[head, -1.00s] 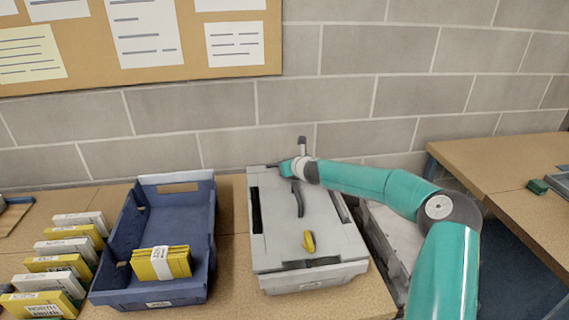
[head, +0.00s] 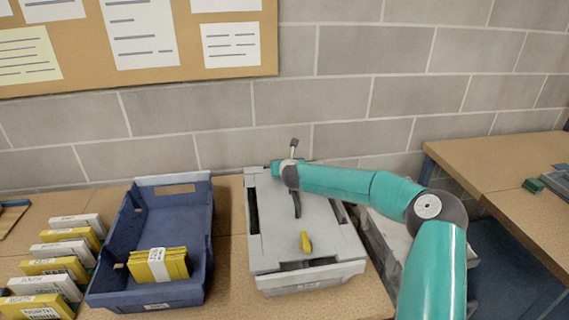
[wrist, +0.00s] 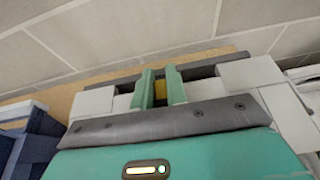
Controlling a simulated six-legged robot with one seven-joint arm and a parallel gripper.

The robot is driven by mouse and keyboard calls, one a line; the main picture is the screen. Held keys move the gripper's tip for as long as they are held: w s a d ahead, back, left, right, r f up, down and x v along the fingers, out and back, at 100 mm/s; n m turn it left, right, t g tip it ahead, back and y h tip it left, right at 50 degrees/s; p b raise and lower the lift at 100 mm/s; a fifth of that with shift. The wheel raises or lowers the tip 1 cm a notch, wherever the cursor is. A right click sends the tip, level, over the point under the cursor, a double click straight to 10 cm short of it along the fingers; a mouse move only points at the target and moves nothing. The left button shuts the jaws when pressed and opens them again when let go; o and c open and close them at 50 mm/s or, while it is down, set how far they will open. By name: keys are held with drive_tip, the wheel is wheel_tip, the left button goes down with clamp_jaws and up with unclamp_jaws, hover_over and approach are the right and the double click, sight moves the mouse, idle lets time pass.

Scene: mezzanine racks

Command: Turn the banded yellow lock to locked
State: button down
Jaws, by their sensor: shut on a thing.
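A grey case (head: 275,235) stands on the wooden bench. A yellow lock handle (head: 305,242) sits at its near end, angled, and no band shows on it. My gripper (wrist: 161,90) is at the far end of the case by the wall. In the wrist view its two green fingers are shut on a yellow piece (wrist: 160,94), which appears to be the far lock. Only a small part of that piece shows between the fingers. Its band and its exact angle are hidden. In the head view my arm and wrist cover the far lock.
A blue bin (head: 207,245) holding a bundle of yellow cards (head: 158,265) stands left of the case. White and yellow boxes (head: 50,268) line the far left. A grey-brick wall (head: 350,100) rises close behind the case.

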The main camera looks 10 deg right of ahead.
drive_tip(key=c, duration=1.4)
unclamp_jaws()
drive_tip(key=shift+r, duration=0.15)
drive_tip(key=shift+r, duration=0.3)
wheel_tip(320, 180, up, 3)
drive_tip(key=shift+f, duration=0.1)
drive_tip(key=w+r+v, duration=0.1)
drive_tip(key=r+v, duration=0.2)
drive_tip(key=v, duration=1.3)
drive_tip(key=shift+r, duration=0.2)
drive_tip(key=shift+s+d, duration=0.1)
